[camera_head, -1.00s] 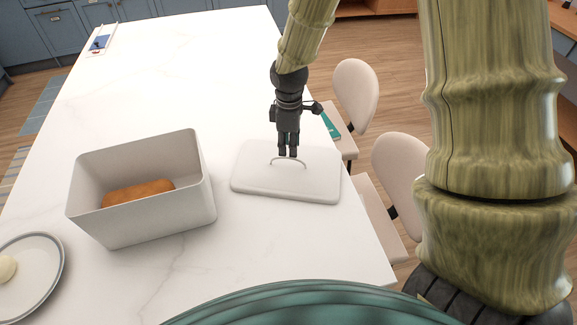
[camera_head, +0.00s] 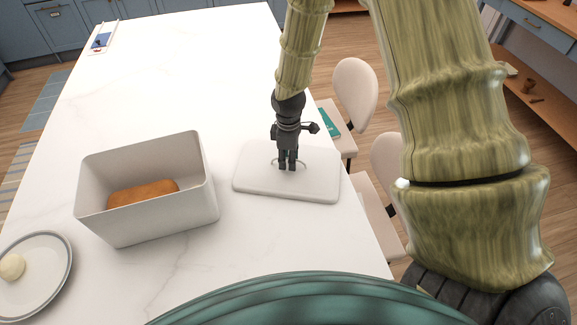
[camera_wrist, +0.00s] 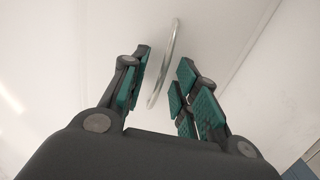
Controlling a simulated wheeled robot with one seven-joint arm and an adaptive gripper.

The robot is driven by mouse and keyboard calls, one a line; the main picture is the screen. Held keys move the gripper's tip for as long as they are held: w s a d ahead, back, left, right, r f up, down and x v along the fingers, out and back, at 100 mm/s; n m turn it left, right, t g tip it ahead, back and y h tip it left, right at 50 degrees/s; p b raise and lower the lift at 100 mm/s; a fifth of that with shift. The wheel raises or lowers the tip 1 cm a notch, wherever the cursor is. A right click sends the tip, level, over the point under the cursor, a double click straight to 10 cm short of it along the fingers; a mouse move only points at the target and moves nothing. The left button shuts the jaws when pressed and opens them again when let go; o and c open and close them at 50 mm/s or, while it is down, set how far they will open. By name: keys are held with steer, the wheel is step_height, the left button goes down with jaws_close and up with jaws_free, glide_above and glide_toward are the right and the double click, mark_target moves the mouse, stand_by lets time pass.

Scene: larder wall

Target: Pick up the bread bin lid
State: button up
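The bread bin lid (camera_head: 315,187) is a flat pale slab with rounded corners, lying on the white table right of the bin. Its thin arched metal handle (camera_wrist: 168,62) stands up from the middle. My gripper (camera_head: 288,167) points down at the handle. In the wrist view my gripper (camera_wrist: 160,92) is open, with one green-padded finger on each side of the handle and gaps showing between. The bread bin (camera_head: 205,195) is an open pale box with a brown loaf (camera_head: 143,193) inside. In the head view my gripper hides part of the handle.
A grey-rimmed plate (camera_head: 40,290) with a pale round item (camera_head: 11,267) sits at the table's near left. Cream chairs (camera_head: 354,88) stand along the right edge. A green book (camera_head: 328,122) lies on one seat. The far table (camera_head: 190,60) is mostly clear.

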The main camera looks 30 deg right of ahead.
steer(key=shift+f, duration=0.15)
steer(key=shift+c, duration=0.3)
jaws_close()
